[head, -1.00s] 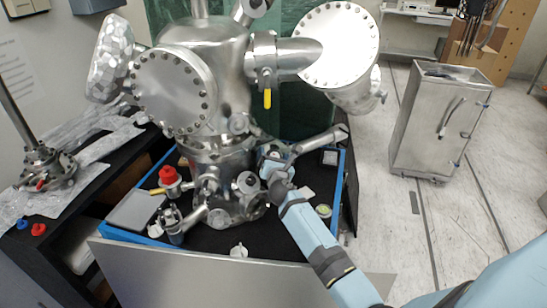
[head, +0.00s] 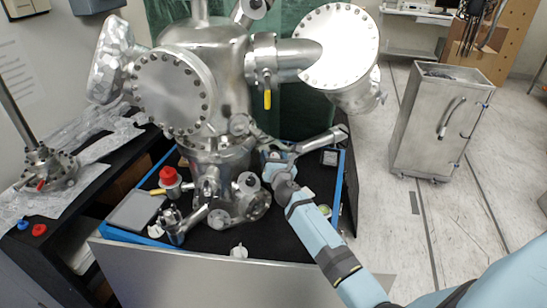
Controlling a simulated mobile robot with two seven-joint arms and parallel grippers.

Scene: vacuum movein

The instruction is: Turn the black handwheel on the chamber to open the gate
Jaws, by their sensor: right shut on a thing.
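The shiny steel chamber (head: 222,62) stands on a black-topped bench with a blue edge. My right arm comes in from the lower right, and its gripper (head: 276,158) is at the chamber's lower right side. The gripper is shut on what looks like the black handwheel, which is small and mostly hidden behind the gripper. I cannot make out the gate or how far it is open. My left gripper is out of view.
A red knob (head: 169,176) and small fittings stand on the bench left of the chamber's base. A steel tube with a grey end (head: 322,139) juts out just right of my gripper. A steel cabinet (head: 435,125) stands on the floor at right.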

